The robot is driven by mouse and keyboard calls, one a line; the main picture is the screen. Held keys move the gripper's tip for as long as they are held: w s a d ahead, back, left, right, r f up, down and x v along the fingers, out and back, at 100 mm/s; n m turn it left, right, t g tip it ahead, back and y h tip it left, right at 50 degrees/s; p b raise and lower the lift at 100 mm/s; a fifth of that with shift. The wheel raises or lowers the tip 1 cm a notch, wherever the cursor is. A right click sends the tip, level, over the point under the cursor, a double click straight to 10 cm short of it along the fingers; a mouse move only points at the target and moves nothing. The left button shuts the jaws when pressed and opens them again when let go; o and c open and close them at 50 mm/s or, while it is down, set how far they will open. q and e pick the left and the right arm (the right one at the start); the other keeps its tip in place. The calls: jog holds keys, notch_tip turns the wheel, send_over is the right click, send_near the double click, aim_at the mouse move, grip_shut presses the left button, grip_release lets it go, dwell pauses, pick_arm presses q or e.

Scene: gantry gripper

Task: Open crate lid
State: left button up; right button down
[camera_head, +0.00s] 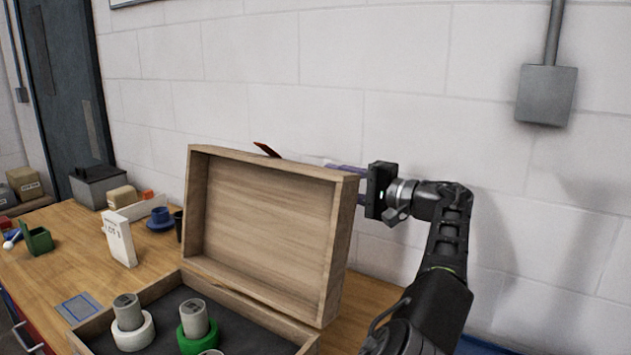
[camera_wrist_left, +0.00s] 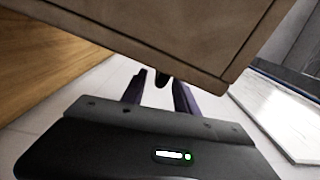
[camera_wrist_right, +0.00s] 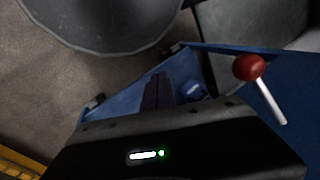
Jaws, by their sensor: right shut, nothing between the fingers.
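The wooden crate (camera_head: 240,297) stands on the table at the front. Its lid (camera_head: 262,220) stands raised and upright along the back edge, inner face toward me. The gripper in the head view, which I take for my left by its spread purple fingers (camera_head: 361,183), is at the lid's upper right corner, partly hidden behind it. In the left wrist view the fingers (camera_wrist_left: 160,90) are apart below a brown board (camera_wrist_left: 165,35), apparently the lid. A small dark part shows between them; contact is unclear. My right gripper (camera_wrist_right: 158,92) is shut and empty, away from the crate.
The crate holds grey cylinders (camera_head: 194,318) with a white and a green ring. The block wall (camera_head: 420,70) is close behind. A red knob (camera_wrist_right: 248,67) is near my right gripper.

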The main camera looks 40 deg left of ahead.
pick_arm(q)
jog(key=shift+s+a+b, duration=0.2)
jog(key=shift+a+b, duration=0.05)
jog(key=shift+a, duration=1.1)
jog(key=shift+s+a+b, duration=0.15)
jog(key=shift+a+b, duration=0.1)
jog(key=shift+a, duration=1.05)
jog(key=shift+c, duration=0.3)
jog(key=c, duration=0.7)
jog(key=shift+f, duration=0.1)
grip_shut()
jog(key=shift+f, duration=0.2)
